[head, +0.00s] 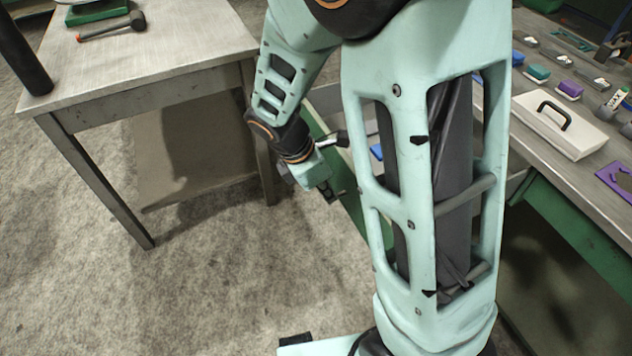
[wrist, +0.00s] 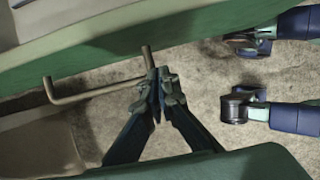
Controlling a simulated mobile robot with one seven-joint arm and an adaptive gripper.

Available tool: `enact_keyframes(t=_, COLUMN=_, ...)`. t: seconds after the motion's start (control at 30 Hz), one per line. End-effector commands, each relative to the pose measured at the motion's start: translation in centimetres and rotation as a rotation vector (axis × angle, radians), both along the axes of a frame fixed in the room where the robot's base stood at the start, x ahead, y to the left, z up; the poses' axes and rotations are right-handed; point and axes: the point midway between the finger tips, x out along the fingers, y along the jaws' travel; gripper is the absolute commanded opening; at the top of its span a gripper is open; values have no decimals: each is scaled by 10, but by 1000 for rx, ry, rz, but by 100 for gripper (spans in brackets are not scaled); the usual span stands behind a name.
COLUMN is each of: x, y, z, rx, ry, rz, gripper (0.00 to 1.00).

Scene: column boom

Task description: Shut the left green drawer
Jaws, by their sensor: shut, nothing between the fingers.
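The green drawer stands open in the head view, its green front (head: 353,214) partly hidden behind my arm. A blue item (head: 376,151) shows inside it. My gripper (head: 336,196) is on the outer side of the front, close to it. In the wrist view the green front (wrist: 130,45) fills the upper part, with a bent metal bar handle (wrist: 95,93) on it. My gripper (wrist: 160,78) is shut and empty, its fingertips beside the handle's right end. I cannot tell whether they touch the handle or the front.
A metal table (head: 155,55) with a hammer (head: 112,28) stands at the left. At the right, a workbench (head: 545,165) carries a white box with a black handle (head: 562,125) and several small items.

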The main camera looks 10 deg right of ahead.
Motion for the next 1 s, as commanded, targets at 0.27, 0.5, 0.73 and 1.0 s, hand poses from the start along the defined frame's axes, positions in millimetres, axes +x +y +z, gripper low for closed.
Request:
enact_keyframes(t=0.27, x=7, y=-25, z=2, rx=2, ry=-2, rz=-1, gripper=0)
enact_keyframes(t=0.5, x=8, y=-26, z=3, rx=2, ry=-2, rz=0, gripper=0)
enact_keyframes(t=0.73, x=8, y=-29, z=3, rx=2, ry=-2, rz=-1, gripper=0)
enact_keyframes(t=1.0, x=15, y=-62, z=5, rx=-1, ry=1, rz=-8, gripper=0)
